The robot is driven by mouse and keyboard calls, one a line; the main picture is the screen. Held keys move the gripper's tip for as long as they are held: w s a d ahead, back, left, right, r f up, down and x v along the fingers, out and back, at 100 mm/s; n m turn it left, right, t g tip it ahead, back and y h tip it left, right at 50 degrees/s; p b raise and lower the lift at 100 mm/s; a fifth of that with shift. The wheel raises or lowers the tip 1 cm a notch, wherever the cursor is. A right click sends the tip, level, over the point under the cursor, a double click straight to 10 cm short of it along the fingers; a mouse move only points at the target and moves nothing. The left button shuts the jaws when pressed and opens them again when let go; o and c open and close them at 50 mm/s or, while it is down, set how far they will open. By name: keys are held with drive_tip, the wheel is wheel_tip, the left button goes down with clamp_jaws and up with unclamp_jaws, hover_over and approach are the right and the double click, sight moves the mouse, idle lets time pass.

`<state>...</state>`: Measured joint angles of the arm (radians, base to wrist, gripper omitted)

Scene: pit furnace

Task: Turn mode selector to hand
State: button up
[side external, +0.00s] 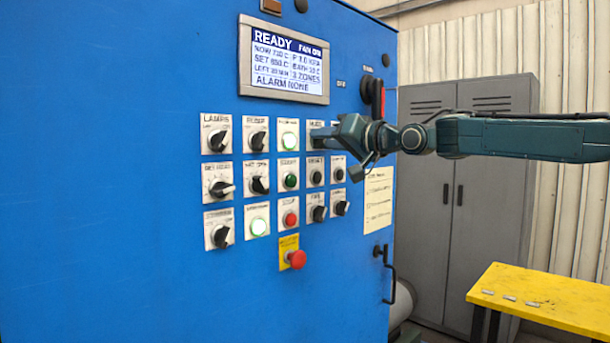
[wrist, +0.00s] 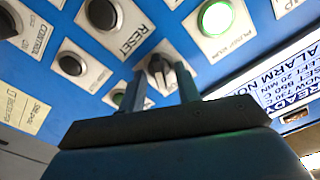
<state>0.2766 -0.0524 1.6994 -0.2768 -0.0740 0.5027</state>
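The mode selector, a black knob on a white plate (side external: 317,124), is in the top row of the blue panel, at the right. My gripper (side external: 330,133) is in front of it and hides most of it in the side view. In the wrist view the selector knob (wrist: 157,68) shows between the tips of my gripper (wrist: 160,72). The two fingers are apart, one on each side of the knob in the picture. I cannot tell whether they touch it or how deep they reach. The knob's label is too blurred to read its setting.
Selectors and buttons surround it, including a lit green button (side external: 289,141) to its left and a black reset button (side external: 316,178) below. A display (side external: 284,60) is above left. A red emergency button (side external: 297,259) sits lower. A yellow table (side external: 540,298) stands right.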

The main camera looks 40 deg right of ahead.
clamp_jaws()
drive_tip(key=shift+n, duration=0.5)
drive_tip(key=n, duration=1.1)
drive_tip(key=shift+a, duration=0.2)
idle(0.5)
unclamp_jaws()
